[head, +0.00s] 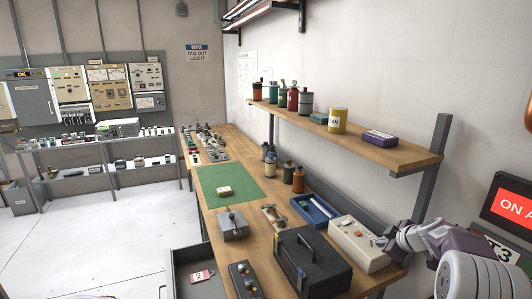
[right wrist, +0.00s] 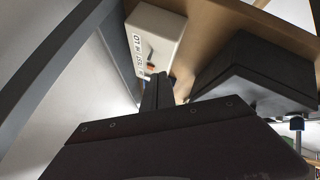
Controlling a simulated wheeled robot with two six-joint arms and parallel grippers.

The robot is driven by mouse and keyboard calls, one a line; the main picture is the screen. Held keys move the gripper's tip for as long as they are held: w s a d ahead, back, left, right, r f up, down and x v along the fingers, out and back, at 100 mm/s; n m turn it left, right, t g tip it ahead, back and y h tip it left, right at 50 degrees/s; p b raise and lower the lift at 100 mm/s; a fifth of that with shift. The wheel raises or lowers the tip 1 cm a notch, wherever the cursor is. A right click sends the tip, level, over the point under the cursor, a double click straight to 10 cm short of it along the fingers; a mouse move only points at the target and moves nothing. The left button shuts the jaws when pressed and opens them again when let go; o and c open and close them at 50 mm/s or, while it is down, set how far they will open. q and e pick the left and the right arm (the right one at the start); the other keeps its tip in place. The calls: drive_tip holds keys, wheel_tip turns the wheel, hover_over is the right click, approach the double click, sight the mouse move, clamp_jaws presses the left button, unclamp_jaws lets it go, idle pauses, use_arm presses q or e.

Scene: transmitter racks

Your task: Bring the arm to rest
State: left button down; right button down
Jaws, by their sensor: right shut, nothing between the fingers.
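My right arm comes in from the right edge of the head view. My right gripper (head: 382,241) is at the right side of the workbench, by the light-coloured box with knobs (head: 352,240). In the right wrist view the gripper's fingers (right wrist: 157,90) are together with nothing between them. They point toward the light box (right wrist: 155,38), which carries printed lettering. I cannot tell whether the fingertips touch it. My left gripper is not in view.
The wooden bench (head: 262,258) holds a black case (head: 312,262), a blue tray (head: 314,210), a green mat (head: 228,180) and a grey box (head: 233,226). A wall shelf (head: 400,155) with cans hangs above. An open drawer (head: 192,258) stands out at the left. Floor beyond it is clear.

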drive_tip(key=a+r+n+y, duration=0.15)
drive_tip(key=a+r, duration=0.25)
drive_tip(key=a, duration=0.7)
drive_tip(key=s+a+f+n+g, duration=0.2)
drive_tip(key=s+a+f+g, duration=0.15)
drive_tip(key=s+a, duration=0.45)
drive_tip(key=s+f+m+g, duration=0.1)
drive_tip(key=s+f+m, duration=0.3)
drive_tip(key=s, duration=0.4)
drive_tip(key=s+f+m+g+h, duration=0.1)
drive_tip(key=s+f+m+g, duration=0.1)
drive_tip(key=s+m, duration=0.3)
drive_tip(key=s+f+m+g+h, duration=0.1)
drive_tip(key=s+f+m, duration=0.3)
drive_tip(key=s, duration=0.6)
drive_tip(key=shift+s+a+f+m, duration=0.25)
drive_tip(key=shift+s+f+m, duration=0.1)
drive_tip(key=shift+f, duration=0.5)
drive_tip(key=shift+g, duration=0.25)
